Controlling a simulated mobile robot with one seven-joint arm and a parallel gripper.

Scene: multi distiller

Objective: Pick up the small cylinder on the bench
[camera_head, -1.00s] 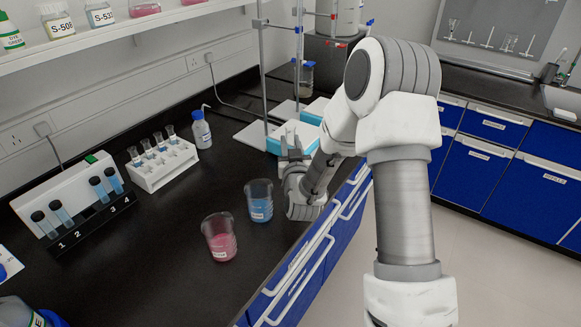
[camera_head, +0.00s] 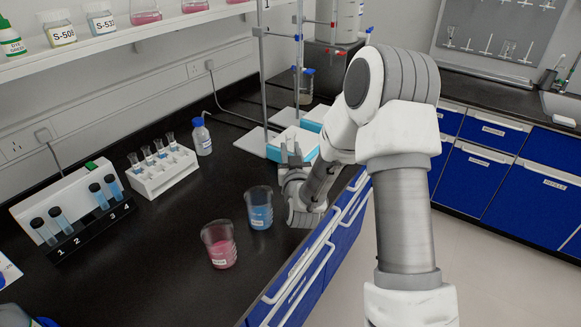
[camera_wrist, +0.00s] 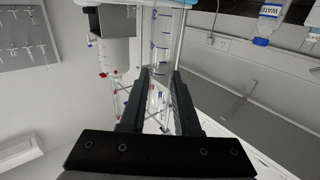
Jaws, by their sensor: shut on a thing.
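The small cylinder (camera_wrist: 163,40), clear glass with blue graduation marks, shows in the wrist view between the two dark fingers of my gripper (camera_wrist: 160,80). The fingers are shut on it from both sides. In the head view my gripper (camera_head: 292,155) is low over the black bench (camera_head: 130,235), near its front edge and beyond the blue beaker. I cannot make out the cylinder there, against the stands behind and my own wrist.
A blue-liquid beaker (camera_head: 259,208) stands close to my wrist, with a pink-liquid beaker (camera_head: 219,245) nearer. Stands with white bases (camera_head: 258,141) are behind the gripper. A white tube rack (camera_head: 163,173) and a blue-capped bottle (camera_head: 202,137) stand to the left.

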